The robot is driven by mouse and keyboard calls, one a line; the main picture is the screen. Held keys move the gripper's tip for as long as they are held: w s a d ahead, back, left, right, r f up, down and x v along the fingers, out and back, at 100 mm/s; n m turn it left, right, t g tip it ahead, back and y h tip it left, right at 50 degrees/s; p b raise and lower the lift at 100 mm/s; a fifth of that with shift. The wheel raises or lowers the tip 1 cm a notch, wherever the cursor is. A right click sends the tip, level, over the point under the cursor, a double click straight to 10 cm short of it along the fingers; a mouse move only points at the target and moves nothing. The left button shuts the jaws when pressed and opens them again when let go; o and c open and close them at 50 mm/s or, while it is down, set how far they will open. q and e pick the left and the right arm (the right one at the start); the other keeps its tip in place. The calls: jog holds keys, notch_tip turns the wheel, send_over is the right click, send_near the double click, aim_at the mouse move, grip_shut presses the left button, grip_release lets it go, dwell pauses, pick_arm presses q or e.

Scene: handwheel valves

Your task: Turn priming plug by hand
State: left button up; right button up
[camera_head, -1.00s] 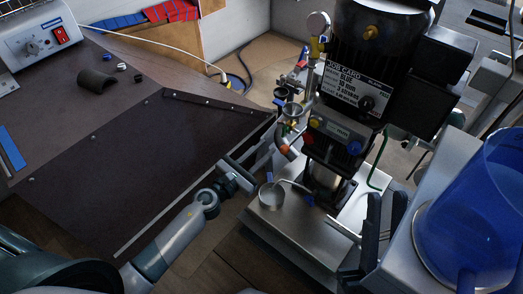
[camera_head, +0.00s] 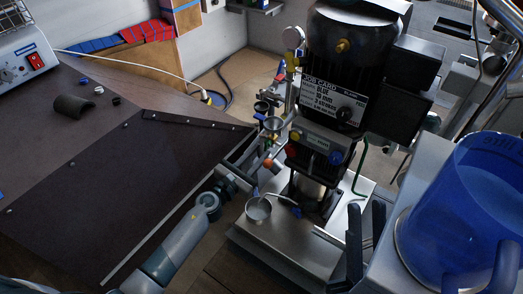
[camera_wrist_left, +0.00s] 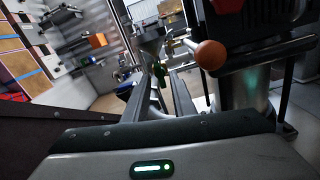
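The pump unit (camera_head: 325,110) stands on a metal base, with a job card reading BLUE, 10 mm, 3 strokes. A brass fitting (camera_head: 343,46) sits higher on the black body. My left gripper (camera_head: 245,168) is open beside the pump's left-hand pipework. In the left wrist view, its fingers (camera_wrist_left: 163,85) are apart, with a funnel beyond them and an orange ball knob (camera_wrist_left: 210,54) to their right. My right gripper (camera_head: 366,225) is open and empty, right of the base.
A small metal cup (camera_head: 258,208) stands on the base near my left gripper. A blue transparent jug (camera_head: 465,205) is at right. A pressure gauge (camera_head: 293,37) rises left of the pump. The dark bench (camera_head: 120,180) at left is mostly clear.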

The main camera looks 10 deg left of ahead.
pick_arm(q)
jog(key=shift+x, duration=0.85)
jog(key=shift+d, duration=0.1)
grip_shut()
